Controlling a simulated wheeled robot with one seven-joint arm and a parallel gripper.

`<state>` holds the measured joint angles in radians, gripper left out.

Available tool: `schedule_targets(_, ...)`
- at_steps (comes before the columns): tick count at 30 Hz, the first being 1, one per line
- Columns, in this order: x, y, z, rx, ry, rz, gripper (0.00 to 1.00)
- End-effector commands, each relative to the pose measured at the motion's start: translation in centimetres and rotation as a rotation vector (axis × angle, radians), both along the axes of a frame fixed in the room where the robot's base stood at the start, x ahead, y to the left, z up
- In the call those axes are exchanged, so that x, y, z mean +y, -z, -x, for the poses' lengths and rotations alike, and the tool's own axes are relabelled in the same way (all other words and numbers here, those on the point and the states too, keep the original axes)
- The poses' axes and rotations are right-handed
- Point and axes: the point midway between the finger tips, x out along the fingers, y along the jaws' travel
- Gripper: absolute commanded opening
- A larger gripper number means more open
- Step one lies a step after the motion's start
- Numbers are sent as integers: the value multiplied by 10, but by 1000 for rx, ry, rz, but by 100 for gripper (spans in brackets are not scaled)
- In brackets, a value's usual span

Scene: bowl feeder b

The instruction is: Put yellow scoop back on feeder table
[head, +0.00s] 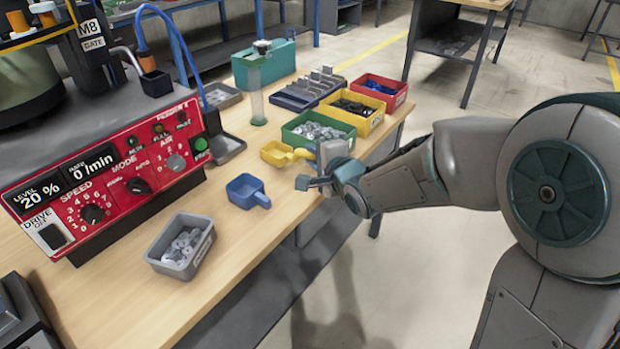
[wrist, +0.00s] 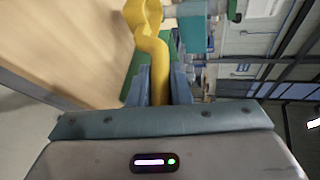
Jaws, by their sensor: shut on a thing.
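The yellow scoop (head: 277,152) is in my gripper (head: 304,168) near the right edge of the feeder table (head: 150,306). In the head view its bowl is to the left of my gripper, just in front of the green bin. In the wrist view the yellow handle (wrist: 160,80) runs between the two blue-grey fingers (wrist: 160,88), which are shut on it. I cannot tell whether the scoop touches the table top.
A blue scoop (head: 245,190) and a grey bin of washers (head: 182,247) stand on the table to the left. Green (head: 318,133), yellow (head: 352,112) and red (head: 380,92) bins line the right edge. A red control panel (head: 110,170) stands behind. Bare wood surrounds the blue scoop.

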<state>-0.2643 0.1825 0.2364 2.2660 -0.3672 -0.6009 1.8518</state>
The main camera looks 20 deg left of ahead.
Motion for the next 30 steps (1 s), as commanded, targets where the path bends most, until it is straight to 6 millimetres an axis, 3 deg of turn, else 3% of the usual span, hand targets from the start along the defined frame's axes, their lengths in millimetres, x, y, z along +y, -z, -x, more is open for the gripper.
schedule_targets(5,8,8,-1,1,1,0,0)
schedule_targets(13,8,44,-1,2,0,1,0)
schedule_targets(24,7,48,-1,0,2,1,0)
schedule_targets(25,7,48,-1,1,2,1,20)
schedule_targets(27,7,47,-1,1,1,1,40)
schedule_targets(30,7,47,-1,1,1,1,40)
